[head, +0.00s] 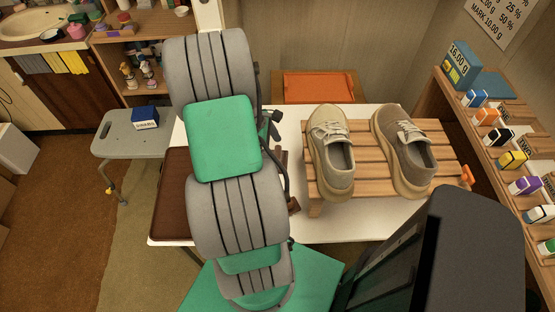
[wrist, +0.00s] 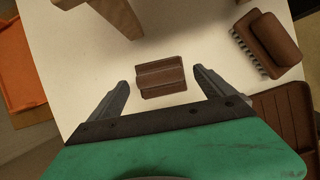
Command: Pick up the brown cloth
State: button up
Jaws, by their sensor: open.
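The brown cloth (wrist: 160,72) shows in the wrist view as a small folded brown piece lying flat on the white table (wrist: 75,88). My gripper (wrist: 160,80) is open, with one finger to the left of the cloth and the other to its right. The cloth appears between the fingertips in the picture, and nothing is held. How high the fingers are above the table is hard to tell. In the head view my arm covers most of this part of the table, and I cannot make out the cloth clearly.
A brown brush (wrist: 272,38) lies right of the cloth, near a brown tray (wrist: 285,115). In the head view, a wooden rack (head: 359,150) bears a beige shoe (head: 330,150) and a brown shoe (head: 405,150). An orange tray (head: 318,87) is behind the table.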

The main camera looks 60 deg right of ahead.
jog(key=x, duration=0.3)
jog(key=shift+w, duration=0.1)
jog(key=shift+c, duration=0.2)
jog(key=shift+r, duration=0.1)
jog(key=c, duration=1.1)
